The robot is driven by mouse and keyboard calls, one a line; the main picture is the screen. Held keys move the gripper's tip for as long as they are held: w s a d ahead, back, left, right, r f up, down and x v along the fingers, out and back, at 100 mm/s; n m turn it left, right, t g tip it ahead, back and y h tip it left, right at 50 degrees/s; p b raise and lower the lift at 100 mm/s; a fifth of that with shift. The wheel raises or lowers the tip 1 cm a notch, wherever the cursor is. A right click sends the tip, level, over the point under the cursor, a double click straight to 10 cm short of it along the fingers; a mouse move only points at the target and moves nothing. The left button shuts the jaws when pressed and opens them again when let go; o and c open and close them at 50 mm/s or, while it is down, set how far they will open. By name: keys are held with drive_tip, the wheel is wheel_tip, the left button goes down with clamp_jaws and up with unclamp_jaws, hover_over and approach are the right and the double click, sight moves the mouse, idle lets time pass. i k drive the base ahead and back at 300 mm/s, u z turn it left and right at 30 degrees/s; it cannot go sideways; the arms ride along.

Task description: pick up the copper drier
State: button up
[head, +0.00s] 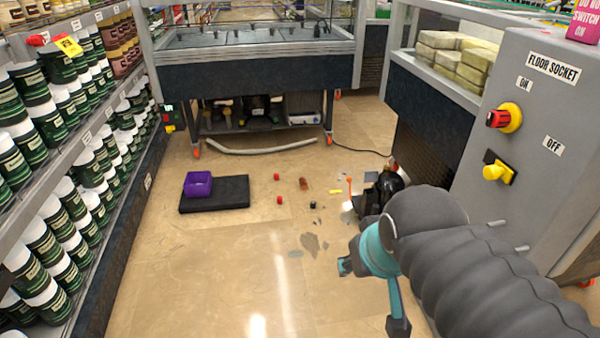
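A small copper-brown cylinder (303,184), which looks like the copper drier, lies on the tiled floor near the middle of the head view. It is apart from the small items around it. My gripper (368,292) is at the lower right, at the end of my grey and teal arm. In the picture it is below and to the right of the copper piece, well apart from it. Its fingers are partly hidden by the arm and seen at a steep angle, so I cannot tell how far they are apart. I see nothing held.
A purple bin (198,184) stands on a black mat (232,194). Small red pieces (279,200), a yellow piece (335,192) and a dark machine (388,182) are on the floor. Shelves of tubs (60,200) line the left; a grey switch cabinet (535,150) stands right. The front floor is clear.

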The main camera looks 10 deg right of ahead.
sight(304, 186)
drive_tip(key=u, duration=0.2)
drive_tip(key=i, duration=2.6)
drive_tip(key=u, duration=0.25)
